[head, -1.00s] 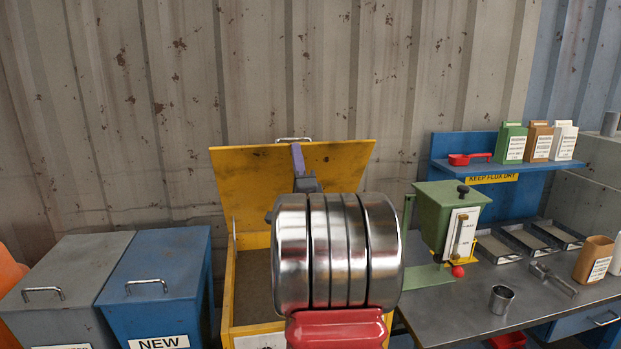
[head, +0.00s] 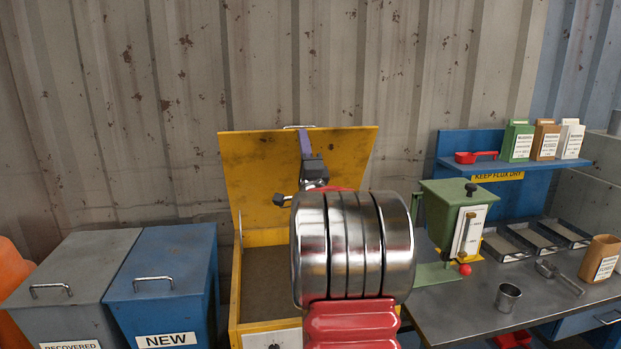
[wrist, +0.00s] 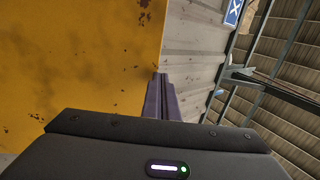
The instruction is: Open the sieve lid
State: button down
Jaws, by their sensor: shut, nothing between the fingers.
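The yellow lid (head: 265,165) stands raised at the back of a yellow box (head: 238,285), its metal handle (head: 298,127) on the top edge. The box is open in front, with a brown, sandy-looking inside. My gripper (head: 305,142) is in front of the lid's upper part, its purple fingers pointing up, shut and empty. In the wrist view the shut fingers (wrist: 160,82) lie beside the edge of the yellow lid (wrist: 80,60). I cannot tell whether they touch it. My arm hides the lid's lower right and much of the box.
Grey (head: 75,270) and blue (head: 165,265) bins stand left of the box. A corrugated wall (head: 120,100) rises close behind the lid. A bench (head: 450,310) at right holds a green dispenser (head: 450,215), a metal cup (head: 507,296) and trays (head: 540,236).

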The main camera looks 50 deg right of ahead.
jog(key=r+v, duration=0.1)
jog(key=v, duration=1.2)
jog(key=shift+s+a, duration=0.35)
jog(key=shift+s, duration=0.1)
jog(key=shift+f, duration=0.1)
